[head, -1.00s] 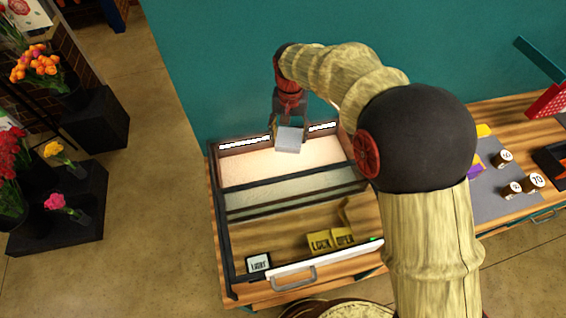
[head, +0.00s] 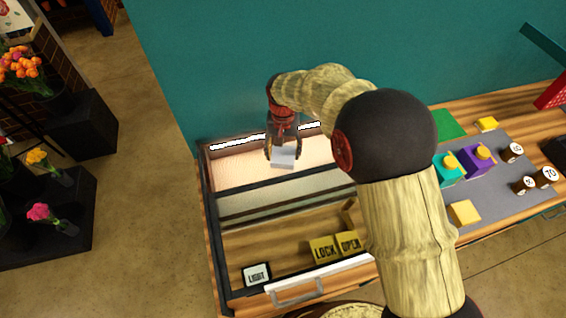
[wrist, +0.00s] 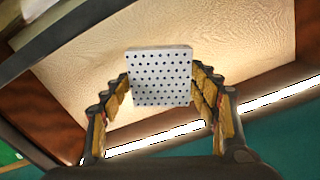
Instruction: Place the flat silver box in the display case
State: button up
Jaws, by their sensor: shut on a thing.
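The flat silver box (head: 283,158) is held in my gripper (head: 284,150) over the back part of the display case (head: 212,230). In the wrist view the box (wrist: 160,76) shows a pale face with dark dots, and the fingers of my gripper (wrist: 160,95) are shut on its two sides. The case's pale lit floor lies beyond the box. I cannot tell exactly how far the box is above that floor. The case has a dark frame, and its front edge carries a white bar with a handle (head: 298,290).
A LIGHT button (head: 256,273), a LOCK block (head: 323,248) and an OPEN block (head: 348,242) sit at the case's front. Teal (head: 450,170) and purple (head: 478,161) boxes and several round weights stand on the right on a grey mat. Flowers in black stands are at left.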

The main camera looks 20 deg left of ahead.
aim_at(283, 161)
jog(key=shift+f, duration=2.75)
jog(key=shift+f, duration=0.1)
jog(key=shift+f, duration=0.1)
jog(key=o, duration=1.2)
jog(key=shift+o, duration=0.2)
notch_tip(283, 161, up, 12)
jog(key=shift+r, duration=0.2)
